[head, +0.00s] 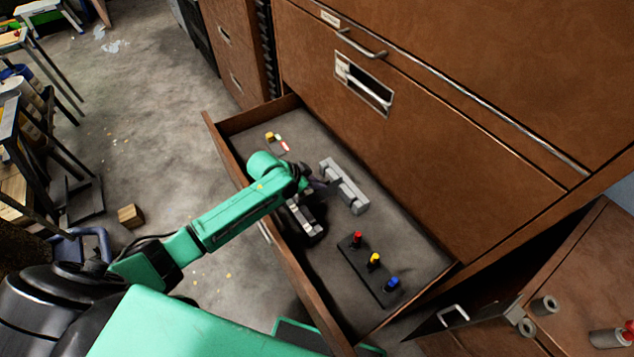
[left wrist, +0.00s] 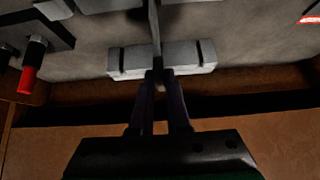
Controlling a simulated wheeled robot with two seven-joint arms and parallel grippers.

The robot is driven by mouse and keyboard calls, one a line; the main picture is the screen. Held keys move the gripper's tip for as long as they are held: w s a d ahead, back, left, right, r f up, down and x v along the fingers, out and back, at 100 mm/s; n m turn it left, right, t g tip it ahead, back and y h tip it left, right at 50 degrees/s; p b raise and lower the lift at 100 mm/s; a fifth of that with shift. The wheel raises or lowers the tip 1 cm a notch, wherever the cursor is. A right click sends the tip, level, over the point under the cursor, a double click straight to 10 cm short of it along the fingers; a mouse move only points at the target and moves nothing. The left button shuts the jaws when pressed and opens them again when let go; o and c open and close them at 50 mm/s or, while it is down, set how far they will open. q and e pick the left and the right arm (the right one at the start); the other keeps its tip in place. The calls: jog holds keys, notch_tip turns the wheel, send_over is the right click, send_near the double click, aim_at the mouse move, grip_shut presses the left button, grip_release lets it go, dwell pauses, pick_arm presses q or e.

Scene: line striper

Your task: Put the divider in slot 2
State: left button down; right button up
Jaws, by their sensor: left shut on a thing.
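My left gripper (head: 325,187) reaches over the drawer's side wall into the open drawer. In the left wrist view its fingers (left wrist: 160,78) are shut on the divider (left wrist: 155,32), a thin grey upright plate. Two pale grey slotted rails lie on the drawer floor, a far one (head: 346,188) and a near one (head: 304,217) partly hidden by my arm. In the left wrist view, one rail (left wrist: 185,58) shows a slot near each end, with the divider and fingers at its middle. I cannot tell whether the divider is seated in a slot. My right gripper is not in view.
The drawer (head: 285,262) has raised wooden walls. A black board (head: 368,272) with red, yellow and blue pegs lies near its right end. Small yellow and red items (head: 277,141) lie at the far left end. The cabinet front (head: 430,130) rises behind.

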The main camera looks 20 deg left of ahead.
pick_arm(q)
jog(key=shift+f, duration=0.25)
jog(key=shift+c, duration=2.4)
grip_release()
jog(key=shift+s+a+r+p, duration=0.2)
jog(key=shift+r+p, duration=0.35)
jog(key=shift+p, duration=0.15)
jog(key=p+v, duration=0.5)
jog(key=p, duration=0.2)
jog(key=shift+s+a+r, duration=0.15)
jog(key=shift+s+r, duration=0.1)
jog(key=shift+r, duration=0.05)
jog(key=shift+f, duration=0.1)
